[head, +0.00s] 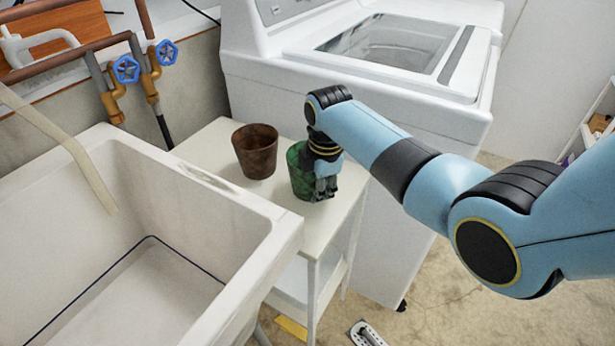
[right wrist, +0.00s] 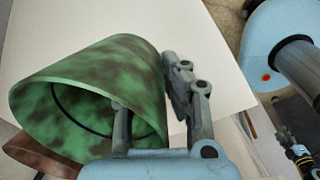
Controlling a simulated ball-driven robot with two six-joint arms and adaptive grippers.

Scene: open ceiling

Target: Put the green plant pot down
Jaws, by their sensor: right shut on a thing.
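The green plant pot (head: 299,176) is mottled green and brown, at the front right of a small white table (head: 213,148). My right gripper (head: 325,186) is shut on its rim, partly hiding it. In the right wrist view the pot (right wrist: 85,90) fills the left side, its open mouth toward the camera. One finger of the gripper (right wrist: 150,105) is inside the wall and the other is outside. Whether the pot's base touches the table top is hard to tell. My left gripper does not show.
A brown pot (head: 255,152) stands on the table just left of the green one. A deep white sink (head: 262,246) is at the left, close to the table. A white washing machine (head: 260,75) stands behind. Pipes with blue valves (head: 126,68) are at the back left.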

